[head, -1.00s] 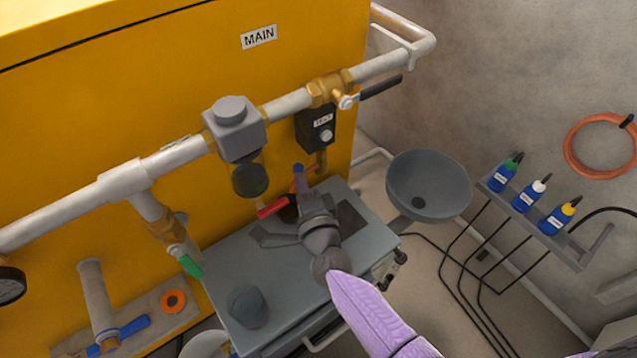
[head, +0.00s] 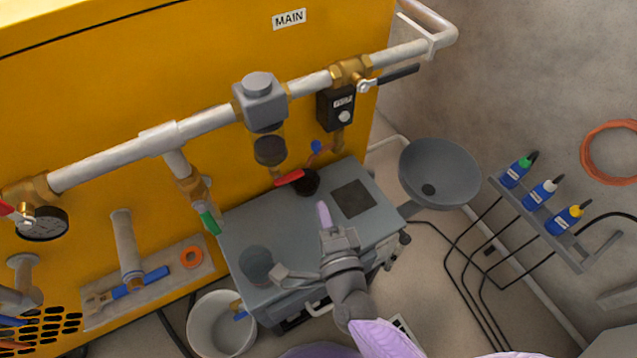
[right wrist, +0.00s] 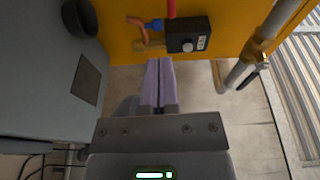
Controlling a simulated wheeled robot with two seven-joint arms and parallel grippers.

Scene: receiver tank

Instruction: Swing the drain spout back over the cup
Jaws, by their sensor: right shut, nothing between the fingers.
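The drain spout is a thin copper tube (head: 322,155) with a blue piece (head: 316,147), below the black box on the yellow tank. It also shows in the right wrist view (right wrist: 137,22). The black round cup (head: 306,183) sits on the grey cabinet; it shows at the top left of the wrist view (right wrist: 80,18). In the wrist view a gap separates spout and cup; I cannot tell whether the tip is over the cup's opening. My right gripper (head: 323,212) is shut and empty above the cabinet, in front of the cup, touching neither. My left gripper is out of view.
The grey cabinet (head: 230,235) stands before the yellow tank (head: 190,60). A red handle (head: 288,178) is beside the cup. A grey funnel (head: 440,170) is to the right, near a rack of bottles (head: 540,225). A white bucket (head: 220,325) stands at front left.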

